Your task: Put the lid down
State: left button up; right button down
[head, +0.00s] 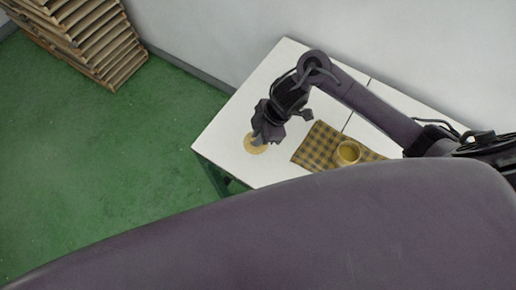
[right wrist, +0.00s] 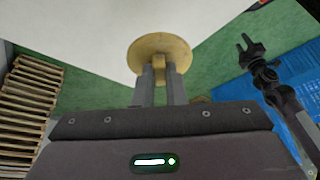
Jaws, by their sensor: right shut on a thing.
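The lid is a round, light wooden disc (head: 252,149) with a small knob, over the white table near its left edge. My right gripper (head: 264,135) is above it, with the jaws shut on the knob. In the right wrist view the lid (right wrist: 147,48) shows beyond the fingertips (right wrist: 160,70), overlapping the table's edge. I cannot tell whether it touches the table.
The white table (head: 233,117) is bare around the lid and behind the cloth. Its left edge drops to a green floor (head: 120,150). A wall runs behind it. A stack of wooden pallets (head: 88,40) stands at the far left. A blue patch (right wrist: 228,105) lies on the floor.

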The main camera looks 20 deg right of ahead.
aim_at(258, 149)
notch_tip(258, 149, down, 8)
jog(key=shift+f, duration=0.15)
dwell(0.3)
jog(key=shift+f+b, duration=0.15)
jog(key=shift+b, duration=0.15)
jog(key=c, duration=1.5)
grip_release()
jog(key=v, duration=1.2)
